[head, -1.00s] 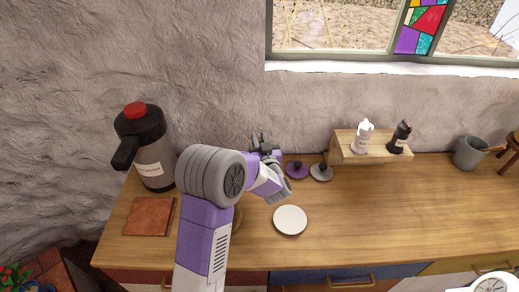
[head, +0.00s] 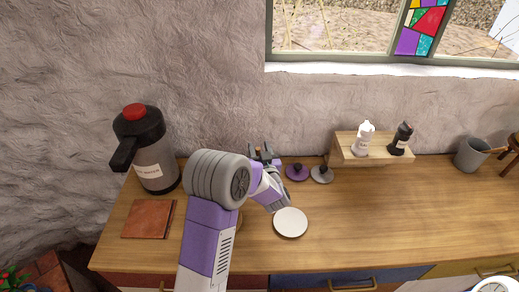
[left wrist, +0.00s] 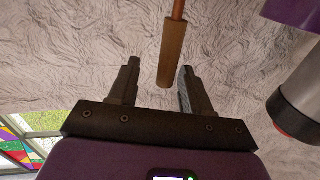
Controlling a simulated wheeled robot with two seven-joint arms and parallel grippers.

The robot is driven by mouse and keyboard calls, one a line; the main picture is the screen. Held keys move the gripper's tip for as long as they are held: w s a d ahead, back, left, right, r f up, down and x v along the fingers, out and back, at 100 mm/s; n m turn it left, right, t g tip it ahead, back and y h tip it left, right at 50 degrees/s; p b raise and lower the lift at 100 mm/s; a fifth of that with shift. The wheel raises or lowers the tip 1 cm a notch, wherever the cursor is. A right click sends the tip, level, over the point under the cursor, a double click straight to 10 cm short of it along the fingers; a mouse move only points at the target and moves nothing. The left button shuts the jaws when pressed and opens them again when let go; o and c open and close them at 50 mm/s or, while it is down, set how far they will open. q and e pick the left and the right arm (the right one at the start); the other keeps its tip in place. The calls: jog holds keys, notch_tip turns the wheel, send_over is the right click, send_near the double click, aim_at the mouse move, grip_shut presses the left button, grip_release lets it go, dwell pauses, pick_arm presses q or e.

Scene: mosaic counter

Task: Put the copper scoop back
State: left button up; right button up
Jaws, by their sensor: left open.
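In the left wrist view a wooden handle (left wrist: 171,52) with a thin copper-coloured shaft at its top edge appears between the fingers of my left gripper (left wrist: 158,68). It looks like the copper scoop's handle; the bowl is out of frame. The fingers stand open, with a gap on each side of the handle. In the head view my left gripper (head: 262,151) is near the wall, behind the white plate and left of the purple lid. I cannot make out the scoop there; my arm covers that part. My right gripper does not show.
A hot-water flask (head: 150,150) and a brown book (head: 148,219) are at the left. A purple lid (head: 297,172), a grey lid (head: 322,174) and a white plate (head: 290,222) lie near the gripper. A wooden riser (head: 345,151) holds two bottles. The counter's right front is clear.

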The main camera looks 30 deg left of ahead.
pick_arm(q)
jog(key=shift+r, duration=0.1)
jog(key=shift+s+d+r, duration=0.1)
jog(key=shift+r, duration=0.05)
jog(key=v, duration=1.1)
jog(key=shift+s+d+p, duration=0.25)
jog(key=shift+p, duration=0.05)
